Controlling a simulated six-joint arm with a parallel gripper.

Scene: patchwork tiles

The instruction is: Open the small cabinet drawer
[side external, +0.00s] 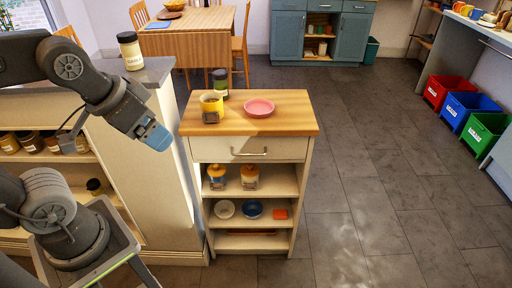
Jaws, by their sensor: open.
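The small cabinet (296,185) stands in the middle of the side external view, with a wooden top and open shelves below. Its single drawer (220,149) sits under the top, and its front looks flush with the cabinet. A metal bar handle (249,153) is at the middle of the drawer front. My gripper (157,138) is up and to the left of the cabinet, apart from the drawer and handle. Its blue-tipped end points down to the right. It is open, with nothing seen in it, though the gap between the fingers is hard to make out.
A shelf counter (160,75) with a jar (130,50) is close on the left. The tiled floor (375,200) right of the cabinet is clear.

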